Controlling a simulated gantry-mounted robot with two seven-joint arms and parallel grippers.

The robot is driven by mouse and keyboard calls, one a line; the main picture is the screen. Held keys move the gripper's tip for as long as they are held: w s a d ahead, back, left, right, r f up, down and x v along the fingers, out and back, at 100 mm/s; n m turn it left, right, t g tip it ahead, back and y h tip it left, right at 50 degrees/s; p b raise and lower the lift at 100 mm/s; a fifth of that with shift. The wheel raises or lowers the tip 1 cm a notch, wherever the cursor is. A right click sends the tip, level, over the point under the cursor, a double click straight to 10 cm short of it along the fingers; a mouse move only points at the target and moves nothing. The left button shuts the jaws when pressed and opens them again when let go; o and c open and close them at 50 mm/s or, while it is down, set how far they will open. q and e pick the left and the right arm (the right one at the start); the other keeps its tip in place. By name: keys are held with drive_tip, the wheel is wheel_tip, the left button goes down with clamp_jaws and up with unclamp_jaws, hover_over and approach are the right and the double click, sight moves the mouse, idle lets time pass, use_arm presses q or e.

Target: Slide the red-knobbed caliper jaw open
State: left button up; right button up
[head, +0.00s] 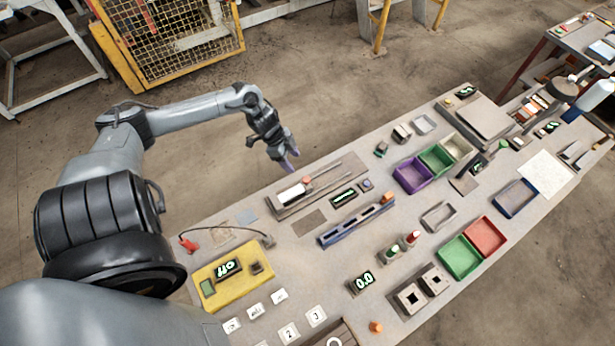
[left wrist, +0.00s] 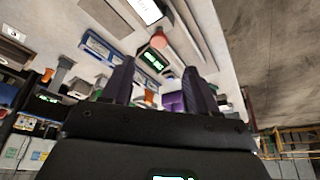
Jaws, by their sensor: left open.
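A fixture that looks like the caliper lies on a brown-grey base plate (head: 282,210) at the bench's far left edge in the head view. It has a white block (head: 291,194), a red knob (head: 307,180) beside it, and thin rods running right. How far its jaw stands open is too small to tell. In the left wrist view the red knob (left wrist: 158,41) and the white block (left wrist: 146,9) show beyond the fingers. My left gripper (head: 291,160) is open and empty, above and apart from the knob. Its purple fingers (left wrist: 160,82) frame the bench. My right gripper is not in view.
A small green-lit display (head: 344,195) and a blue rail with an orange block (head: 388,198) lie on the near side. A purple tray (head: 413,175) is to the right. A yellow box (head: 232,273) with a cable stands nearer left.

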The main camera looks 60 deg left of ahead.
sight(306, 179)
use_arm(q)
drive_tip(key=x, duration=1)
drive_tip(key=shift+w+d+f, duration=0.1)
drive_tip(key=shift+w+d, duration=0.15)
drive_tip(key=shift+c, duration=0.4)
clamp_jaws()
